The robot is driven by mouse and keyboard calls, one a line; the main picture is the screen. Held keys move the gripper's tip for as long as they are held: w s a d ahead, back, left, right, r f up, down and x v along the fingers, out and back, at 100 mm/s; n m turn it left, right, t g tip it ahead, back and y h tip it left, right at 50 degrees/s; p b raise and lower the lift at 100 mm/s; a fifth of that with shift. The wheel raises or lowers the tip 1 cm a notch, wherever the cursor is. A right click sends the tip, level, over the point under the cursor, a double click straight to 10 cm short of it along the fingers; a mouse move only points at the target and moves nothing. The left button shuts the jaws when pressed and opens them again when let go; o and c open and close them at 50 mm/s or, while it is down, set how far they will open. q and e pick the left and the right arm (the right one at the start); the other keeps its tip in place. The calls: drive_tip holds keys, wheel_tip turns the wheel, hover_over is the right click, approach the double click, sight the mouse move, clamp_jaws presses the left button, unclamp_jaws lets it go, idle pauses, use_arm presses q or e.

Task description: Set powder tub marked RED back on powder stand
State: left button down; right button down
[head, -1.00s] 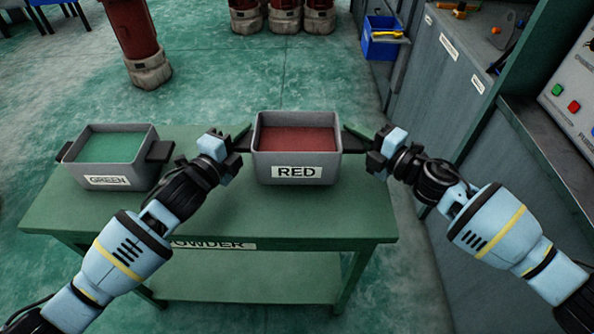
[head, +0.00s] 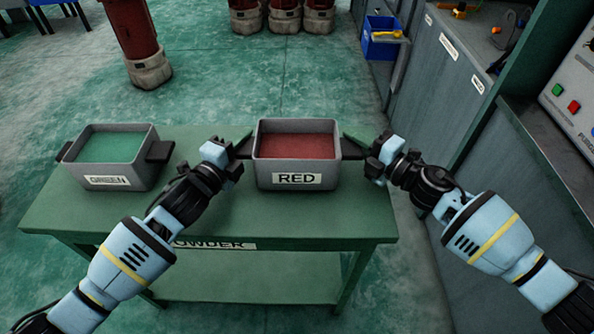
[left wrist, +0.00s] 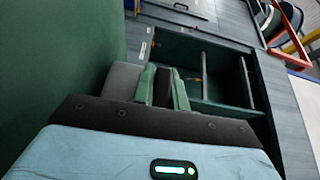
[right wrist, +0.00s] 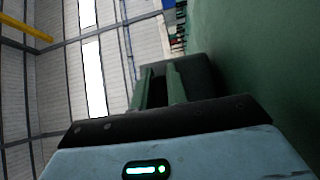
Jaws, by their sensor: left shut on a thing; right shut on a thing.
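The grey powder tub marked RED (head: 297,180), with red powder in it, is upright at the right part of the green powder stand (head: 330,222). From this angle I cannot tell whether its base touches the top. My left gripper (head: 240,150) is shut on the tub's left handle, and my right gripper (head: 360,148) is shut on its right handle. The left wrist view shows the left gripper's fingers (left wrist: 163,88) around a dark handle. The right wrist view shows the right gripper's fingers (right wrist: 158,88) around the other handle.
A grey tub marked GREEN (head: 108,180) with green powder stands on the stand's left part. Grey cabinets (head: 440,90) line the right side. A blue bin (head: 380,45) and red cylinders (head: 140,45) stand on the floor behind.

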use_arm(q)
drive_tip(key=shift+d+f, duration=0.25)
drive_tip(key=shift+f, duration=0.05)
use_arm(e)
drive_tip(key=shift+s+a+f, duration=0.1)
drive_tip(key=shift+a+f, duration=0.25)
drive_tip(key=shift+f, duration=0.05)
use_arm(q)
drive_tip(key=c, duration=1.3)
unclamp_jaws()
drive_tip(key=shift+a, duration=0.1)
